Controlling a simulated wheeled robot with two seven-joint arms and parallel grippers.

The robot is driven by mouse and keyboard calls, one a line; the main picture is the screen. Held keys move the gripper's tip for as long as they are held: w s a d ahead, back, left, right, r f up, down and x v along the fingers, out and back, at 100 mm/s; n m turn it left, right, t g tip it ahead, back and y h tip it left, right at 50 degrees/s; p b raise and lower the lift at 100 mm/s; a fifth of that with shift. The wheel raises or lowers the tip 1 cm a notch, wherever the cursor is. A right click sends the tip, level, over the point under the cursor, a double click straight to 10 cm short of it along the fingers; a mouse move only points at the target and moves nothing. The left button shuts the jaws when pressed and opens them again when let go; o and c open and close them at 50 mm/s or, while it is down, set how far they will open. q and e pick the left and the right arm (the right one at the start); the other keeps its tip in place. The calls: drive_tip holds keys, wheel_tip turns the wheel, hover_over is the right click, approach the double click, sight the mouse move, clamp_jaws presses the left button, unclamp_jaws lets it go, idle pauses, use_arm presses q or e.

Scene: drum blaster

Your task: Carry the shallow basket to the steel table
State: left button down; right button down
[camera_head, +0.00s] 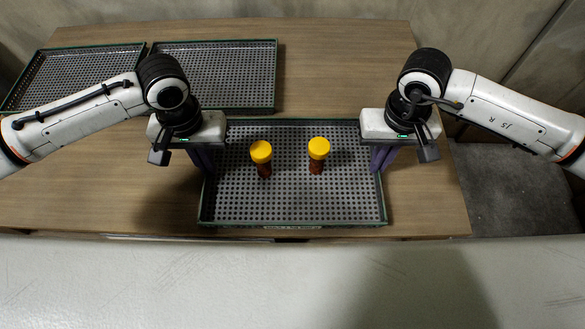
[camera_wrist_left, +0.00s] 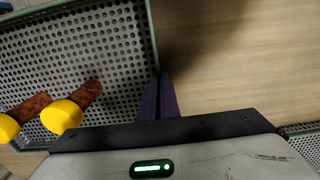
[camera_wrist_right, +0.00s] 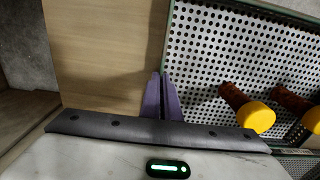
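The shallow basket (camera_head: 290,197) is a dark green-rimmed tray with a perforated grey floor, at the front middle of the wooden table. Two dark red bottles with yellow caps, a left one (camera_head: 261,152) and a right one (camera_head: 319,149), stand in it. My left gripper (camera_head: 206,163) is closed at the basket's left rim, its purple fingers (camera_wrist_left: 160,97) on either side of the rim. My right gripper (camera_head: 380,160) is closed the same way at the right rim, its fingers (camera_wrist_right: 161,97) straddling it. I cannot tell whether the basket is raised.
Two similar perforated trays, a left one (camera_head: 75,72) and a right one (camera_head: 225,75), lie behind on the wooden table (camera_head: 340,65). Bare wood is free at the right and front left. A pale surface (camera_head: 250,285) fills the foreground. Grey floor lies at the right.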

idle(0.7)
